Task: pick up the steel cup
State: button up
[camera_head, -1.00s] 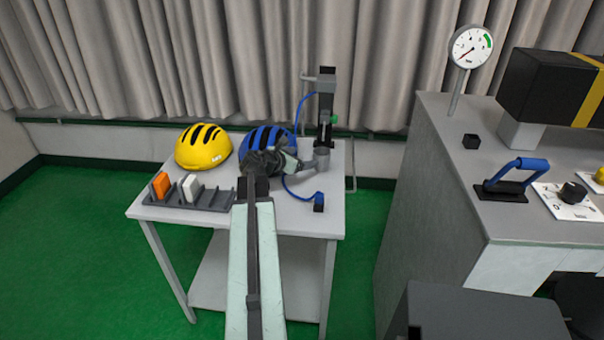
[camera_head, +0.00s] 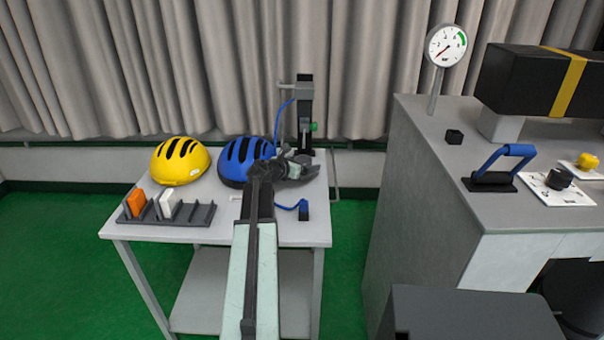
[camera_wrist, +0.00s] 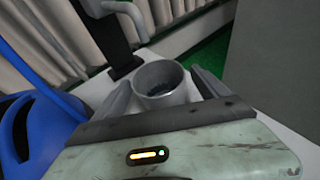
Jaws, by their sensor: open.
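The steel cup (camera_wrist: 158,82) is a grey, open-topped cylinder standing upright on the table; its inside looks empty in the wrist view. My gripper (camera_wrist: 163,88) is open, with one finger on each side of the cup. Small gaps seem to show between fingers and cup, but I cannot tell whether either touches it. In the head view my gripper (camera_head: 303,168) is over the right part of the table, in front of the black stand, and the cup is mostly hidden by it.
The black stand (camera_head: 305,105) with a blue cord rises close behind the cup. A blue helmet (camera_head: 243,165) and a yellow helmet (camera_head: 178,163) sit to the left. A grey rack (camera_head: 190,216) holds orange and white blocks. A grey cabinet (camera_head: 430,190) stands right, across a gap.

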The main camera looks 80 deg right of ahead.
jog(key=c, duration=1.7)
